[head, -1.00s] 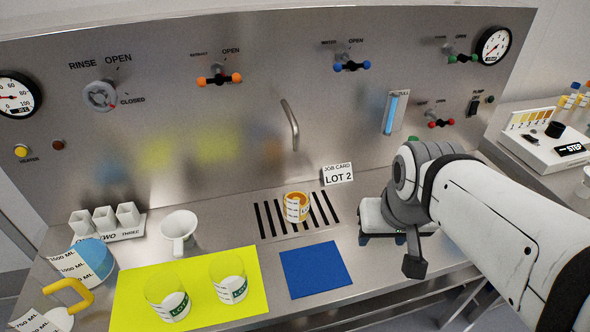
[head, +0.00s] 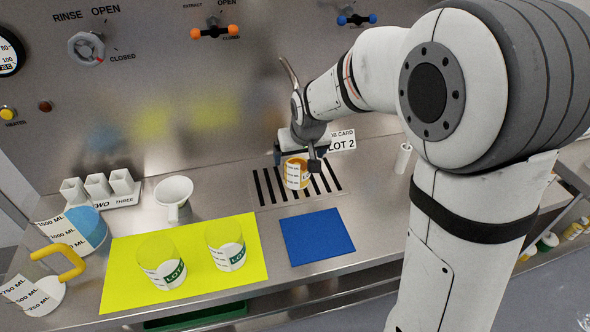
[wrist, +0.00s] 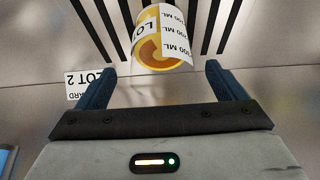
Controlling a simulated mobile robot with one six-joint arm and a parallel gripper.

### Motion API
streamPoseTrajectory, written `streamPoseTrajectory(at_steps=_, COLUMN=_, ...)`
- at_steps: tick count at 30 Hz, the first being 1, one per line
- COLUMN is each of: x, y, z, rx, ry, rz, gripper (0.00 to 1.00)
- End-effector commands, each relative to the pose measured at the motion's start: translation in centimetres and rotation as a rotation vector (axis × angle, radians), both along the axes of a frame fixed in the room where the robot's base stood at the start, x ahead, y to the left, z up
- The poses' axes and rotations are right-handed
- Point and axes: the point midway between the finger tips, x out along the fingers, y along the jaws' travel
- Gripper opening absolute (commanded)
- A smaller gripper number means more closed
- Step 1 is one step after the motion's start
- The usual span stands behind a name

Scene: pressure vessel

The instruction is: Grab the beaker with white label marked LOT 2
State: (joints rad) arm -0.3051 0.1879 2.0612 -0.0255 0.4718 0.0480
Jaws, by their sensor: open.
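A beaker with amber contents and a white label (head: 297,178) stands on the slotted drain in the head view. My gripper (head: 308,152) is above and just behind this beaker in the head view. In the wrist view my gripper (wrist: 160,72) is open and empty, with the beaker ahead of the gap between its fingers. The job card (head: 341,141), reading LOT 2, is partly covered by my gripper.
Two clear beakers with green labels (head: 161,267) (head: 226,246) stand on the yellow mat (head: 125,260). A blue mat (head: 318,237) lies bare in front of the drain (head: 335,190). A white cup (head: 174,196) and a yellow-handled jug (head: 40,300) are at left.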

Motion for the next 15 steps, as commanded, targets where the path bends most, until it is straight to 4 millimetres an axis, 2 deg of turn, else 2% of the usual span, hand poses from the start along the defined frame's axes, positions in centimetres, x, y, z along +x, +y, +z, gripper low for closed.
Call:
streamPoseTrajectory(at_steps=9, x=1.1, y=0.6, z=-4.1, rx=-0.001, ry=0.004, rz=-0.001, gripper=0.91)
streamPoseTrajectory(at_steps=15, x=1.7, y=0.7, z=-5.3, rx=0.0, ry=0.0, rz=-0.001, gripper=0.91)
